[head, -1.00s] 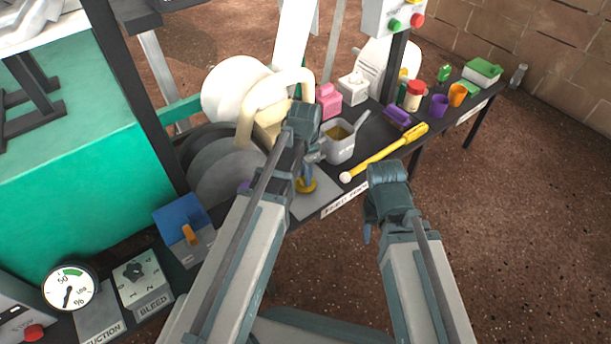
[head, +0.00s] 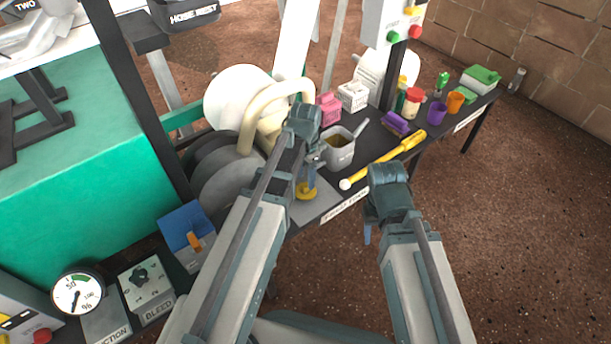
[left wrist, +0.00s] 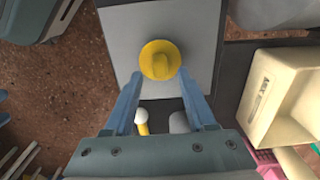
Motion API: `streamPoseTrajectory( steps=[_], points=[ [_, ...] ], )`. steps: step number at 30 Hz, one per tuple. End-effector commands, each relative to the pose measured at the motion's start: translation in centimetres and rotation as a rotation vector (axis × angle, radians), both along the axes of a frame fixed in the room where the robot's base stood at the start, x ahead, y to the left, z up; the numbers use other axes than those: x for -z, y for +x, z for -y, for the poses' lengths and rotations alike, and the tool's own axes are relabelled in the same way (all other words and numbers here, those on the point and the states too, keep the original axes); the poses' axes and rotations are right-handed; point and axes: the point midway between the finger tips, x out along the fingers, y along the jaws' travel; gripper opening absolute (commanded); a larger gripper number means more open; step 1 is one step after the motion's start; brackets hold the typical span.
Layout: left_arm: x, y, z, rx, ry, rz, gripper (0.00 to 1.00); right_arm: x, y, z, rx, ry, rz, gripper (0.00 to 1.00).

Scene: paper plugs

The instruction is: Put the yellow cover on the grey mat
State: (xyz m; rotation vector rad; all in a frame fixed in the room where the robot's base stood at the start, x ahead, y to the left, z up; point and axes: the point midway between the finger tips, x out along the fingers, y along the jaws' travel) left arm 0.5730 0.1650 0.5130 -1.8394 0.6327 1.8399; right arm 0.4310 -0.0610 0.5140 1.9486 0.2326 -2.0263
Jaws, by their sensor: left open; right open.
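The yellow cover (head: 306,191) is a round disc with a raised grip. It lies on the grey mat (head: 318,208), near the front edge of the dark bench. In the left wrist view the cover (left wrist: 160,60) sits well inside the outline of the mat (left wrist: 203,40). My left gripper (head: 310,176) is over the cover. Its two fingers, in the left wrist view (left wrist: 160,80), are spread apart with nothing gripped, one on each side of the cover's near edge. My right gripper (head: 367,234) hangs empty in front of the bench, away from the mat; its fingers are hardly visible.
A grey pot (head: 339,152) and a yellow-handled tool (head: 390,160) lie right of the mat. A cream handled body (head: 262,110) and grey discs (head: 228,180) stand behind and left. A blue box (head: 186,228) is further left. Floor in front is open.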

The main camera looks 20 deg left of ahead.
Motion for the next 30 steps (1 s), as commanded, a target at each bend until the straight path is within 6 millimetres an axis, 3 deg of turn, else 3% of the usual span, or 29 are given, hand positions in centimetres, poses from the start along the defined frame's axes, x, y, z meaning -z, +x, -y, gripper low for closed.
streamPoseTrajectory(
  steps=[1,13,18,24,26,30],
  points=[
    [-1.6,0.0,0.0,0.000,0.000,0.000,0.56,-1.6,0.0,0.0,0.002,-0.001,0.000,0.50],
    [-7.7,0.0,0.0,0.000,0.000,0.000,0.56,-7.7,-0.1,0.0,0.010,0.000,-0.002,0.50],
    [-9.0,0.0,0.0,0.000,0.000,0.000,0.56,-9.0,-0.1,0.0,0.011,0.003,-0.003,0.50],
    [-9.1,-0.2,0.2,-0.002,0.001,-0.001,0.56,-9.1,-0.1,-0.1,0.012,0.003,-0.003,0.50],
    [-9.1,-1.2,1.0,-0.015,0.005,-0.003,0.56,-9.1,-0.1,-0.1,0.012,0.003,-0.003,0.50],
    [-9.1,-6.2,5.3,-0.110,0.040,-0.014,0.56,-9.1,-0.1,-0.1,0.012,0.003,-0.003,0.50]
  ],
)
